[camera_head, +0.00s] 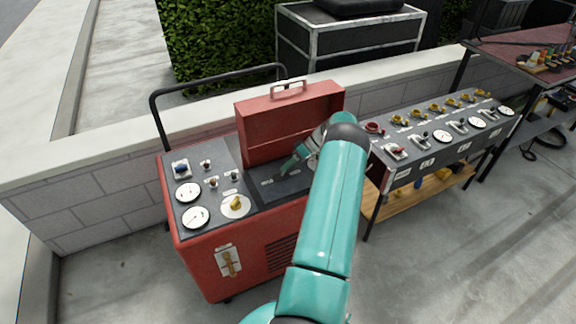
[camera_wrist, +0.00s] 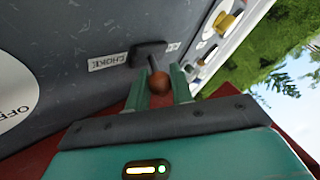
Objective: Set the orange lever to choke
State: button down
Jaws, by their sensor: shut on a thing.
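The orange lever (camera_wrist: 159,84) shows in the wrist view as a dark shaft with a round orange-brown knob. It rises from a dark base (camera_wrist: 149,51) on the grey panel. A CHOKE label (camera_wrist: 107,62) lies left of the base, and a second label, partly cut off from reading, lies to its right. My gripper (camera_wrist: 161,90) has its two green fingers on either side of the knob, shut on it. In the head view my gripper (camera_head: 291,164) is over the recessed dark panel (camera_head: 266,195) of the red machine; the lever itself cannot be made out there.
The red machine's lid (camera_head: 290,122) stands open behind my gripper. Gauges and a yellow knob (camera_head: 236,204) are on the left panel. A dial marked OFF (camera_wrist: 14,110) is near the lever. A control bench (camera_head: 440,150) stands to the right, a low wall (camera_head: 70,205) behind.

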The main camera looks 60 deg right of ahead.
jog(key=c, duration=1.3)
grip_release()
jog(key=shift+f, duration=0.1)
jog(key=shift+o, duration=0.2)
